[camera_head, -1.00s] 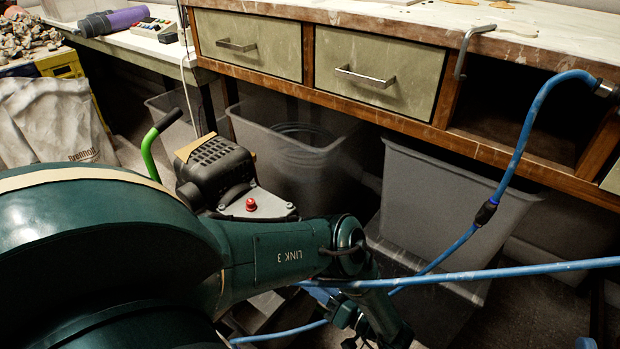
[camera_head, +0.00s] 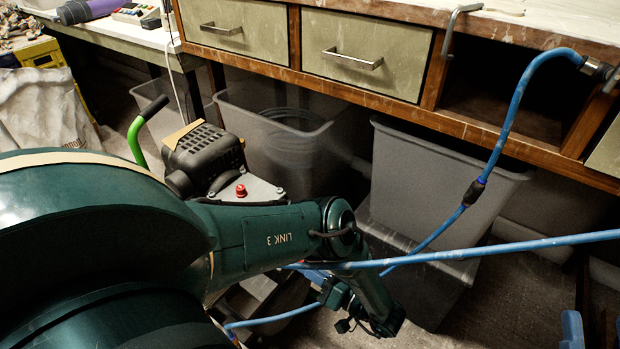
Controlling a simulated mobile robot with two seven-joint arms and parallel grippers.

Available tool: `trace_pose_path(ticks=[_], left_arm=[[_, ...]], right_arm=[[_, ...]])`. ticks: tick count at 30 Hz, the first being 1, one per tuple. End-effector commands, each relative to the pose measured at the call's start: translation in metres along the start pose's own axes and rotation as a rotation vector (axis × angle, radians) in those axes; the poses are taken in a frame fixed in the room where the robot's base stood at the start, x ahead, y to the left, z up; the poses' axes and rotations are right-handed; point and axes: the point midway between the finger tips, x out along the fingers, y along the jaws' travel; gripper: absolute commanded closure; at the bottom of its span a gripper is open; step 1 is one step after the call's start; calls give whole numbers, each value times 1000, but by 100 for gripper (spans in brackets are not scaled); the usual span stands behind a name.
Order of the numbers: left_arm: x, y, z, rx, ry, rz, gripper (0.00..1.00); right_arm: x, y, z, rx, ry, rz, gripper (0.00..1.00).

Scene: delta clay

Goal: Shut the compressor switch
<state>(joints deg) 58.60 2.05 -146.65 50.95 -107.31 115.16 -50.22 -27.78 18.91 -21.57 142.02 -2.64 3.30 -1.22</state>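The compressor (camera_head: 205,157) stands on the floor left of the middle, below the workbench. It has a black ribbed motor cover, a green handle (camera_head: 138,140) with a black grip, and a grey plate. A red knob (camera_head: 241,190) sits on the plate; I cannot tell whether it is the switch or what position it is in. My dark green arm crosses in front and hides the compressor's lower part. The end of that arm points down near the bottom middle, right of the compressor and apart from the red knob. No gripper fingers can be made out.
Grey bins (camera_head: 420,180) stand under the bench. A white sack (camera_head: 40,110) lies at the left. Some floor is clear at the lower right.

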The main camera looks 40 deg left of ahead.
Motion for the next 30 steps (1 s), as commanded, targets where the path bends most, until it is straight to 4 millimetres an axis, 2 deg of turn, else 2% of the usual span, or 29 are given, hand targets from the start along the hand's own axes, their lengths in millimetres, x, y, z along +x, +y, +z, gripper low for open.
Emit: trace_pose_path(ticks=[11,30], left_arm=[[0,-1,0,-161,0,-1,100],[0,-3,1,-757,-1,-2,100]], right_arm=[[0,0,0,2,-3,-1,64],[-5,-3,6,34,-53,5,64]])
